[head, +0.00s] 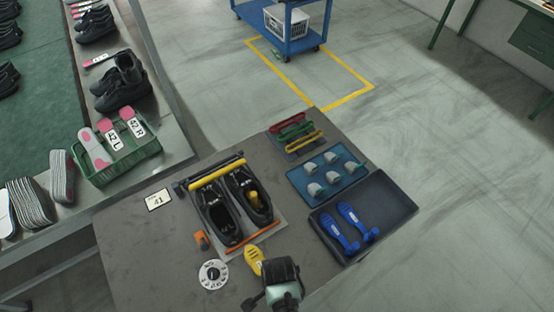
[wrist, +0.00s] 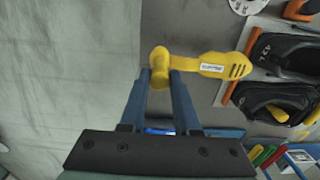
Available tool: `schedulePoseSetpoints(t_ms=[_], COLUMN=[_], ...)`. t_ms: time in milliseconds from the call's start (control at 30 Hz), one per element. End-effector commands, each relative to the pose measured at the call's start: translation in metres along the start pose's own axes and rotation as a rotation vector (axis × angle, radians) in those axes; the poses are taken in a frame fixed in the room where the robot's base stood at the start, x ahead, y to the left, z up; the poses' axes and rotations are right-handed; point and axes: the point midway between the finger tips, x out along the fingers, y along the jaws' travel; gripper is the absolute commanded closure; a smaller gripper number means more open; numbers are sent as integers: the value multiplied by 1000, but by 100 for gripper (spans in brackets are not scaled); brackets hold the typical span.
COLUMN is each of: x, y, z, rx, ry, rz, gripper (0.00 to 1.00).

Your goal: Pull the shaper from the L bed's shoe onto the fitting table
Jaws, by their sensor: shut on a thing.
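A yellow shaper (wrist: 205,66) with a white label is between the fingertips of my gripper (wrist: 161,75), which is shut on its knob end in the wrist view. In the head view the shaper (head: 254,259) shows beside my gripper (head: 268,283), over the front part of the grey fitting table (head: 150,245). I cannot tell whether it touches the table top. Two black shoes sit side by side in the bed. The left shoe (head: 217,212) looks empty inside. The right shoe (head: 247,192) has another yellow shaper (head: 255,199) in it.
A yellow-topped bar crosses the bed's far end. A dial (head: 213,274) and an orange part (head: 201,240) are left of the shaper. A dark tray (head: 385,215) with blue shapers (head: 350,222) and a blue tray (head: 337,190) are to the right. The table's left part is mostly clear.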

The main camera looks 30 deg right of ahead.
Motion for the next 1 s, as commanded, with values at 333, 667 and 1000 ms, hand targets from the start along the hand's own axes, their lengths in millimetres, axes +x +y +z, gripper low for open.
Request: schedulePoseSetpoints(t_ms=[333, 667, 1000], x=[22, 55, 88], y=[1, 1, 2], z=[0, 0, 0], rx=[5, 3, 3], ry=[1, 1, 1], rz=[-1, 0, 0], gripper=[100, 100, 100])
